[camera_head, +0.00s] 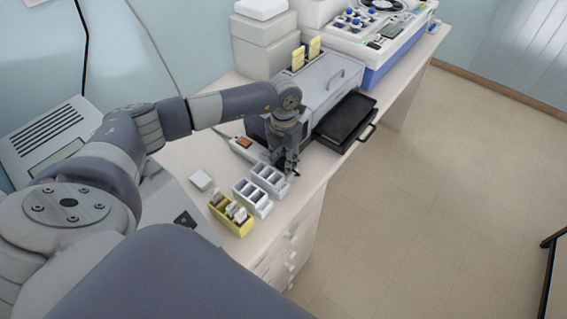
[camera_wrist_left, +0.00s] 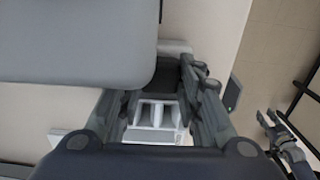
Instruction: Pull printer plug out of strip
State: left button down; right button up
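The white power strip (camera_head: 247,151) lies on the bench, with an orange-brown part (camera_head: 244,142) on its top. My left gripper (camera_head: 288,166) points down just right of the strip, above the bench and by the grey slide racks. It hides whatever is behind it. No printer plug can be made out. The grey printer-like machine (camera_head: 322,77) stands behind my gripper. In the left wrist view my left gripper (camera_wrist_left: 165,88) has its fingers apart, with a pale rack (camera_wrist_left: 157,117) below between them. What looks like my right gripper (camera_wrist_left: 284,141) shows over the floor, its opening unclear.
A yellow rack (camera_head: 231,215) with slides and pale grey racks (camera_head: 252,198) stand near the bench's front edge. A black open tray (camera_head: 346,118) juts out from the machine. White boxes (camera_head: 263,42) stand behind.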

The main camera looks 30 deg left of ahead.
pick_arm(q)
jog(key=shift+r, duration=0.15)
jog(key=shift+r+p, duration=1.8)
jog(key=shift+r, duration=1.1)
